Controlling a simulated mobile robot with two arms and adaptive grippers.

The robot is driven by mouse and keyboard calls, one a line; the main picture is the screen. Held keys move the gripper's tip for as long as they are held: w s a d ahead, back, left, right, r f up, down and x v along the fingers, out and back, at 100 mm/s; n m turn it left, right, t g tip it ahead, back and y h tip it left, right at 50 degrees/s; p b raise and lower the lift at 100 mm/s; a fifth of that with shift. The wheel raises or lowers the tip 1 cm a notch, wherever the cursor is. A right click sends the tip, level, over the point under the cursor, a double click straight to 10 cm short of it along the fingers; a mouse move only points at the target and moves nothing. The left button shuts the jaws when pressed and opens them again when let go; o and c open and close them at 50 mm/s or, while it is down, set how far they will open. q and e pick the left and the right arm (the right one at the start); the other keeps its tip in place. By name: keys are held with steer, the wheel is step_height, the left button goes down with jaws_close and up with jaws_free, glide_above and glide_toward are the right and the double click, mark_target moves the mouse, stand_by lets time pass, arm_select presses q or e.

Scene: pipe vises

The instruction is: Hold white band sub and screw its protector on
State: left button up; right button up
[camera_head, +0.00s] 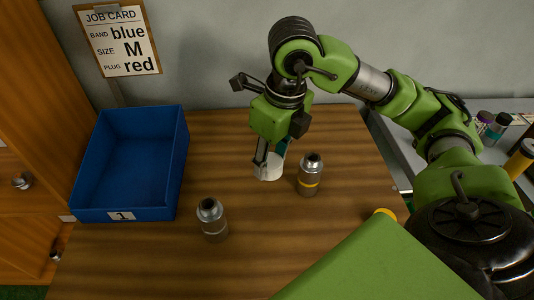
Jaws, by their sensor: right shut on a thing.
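A grey metal sub (212,218) stands upright on the wooden table, left of centre; a pale band low on it may be white, but I cannot tell. My right gripper (270,158) points down and is shut on a white cap-like piece (268,170), likely the protector. My left gripper is not in view.
A blue bin (182,165) labelled 1 stands at the table's left and looks empty. A job card (118,40) on the wall reads band blue, size M, plug red. Several coloured items stand on a grey surface (410,165) at the right. The table's front middle is clear.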

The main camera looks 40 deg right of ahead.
steer(key=shift+s+a+r, duration=0.1)
steer(key=shift+s+r, duration=0.05)
steer(key=shift+s, duration=0.1)
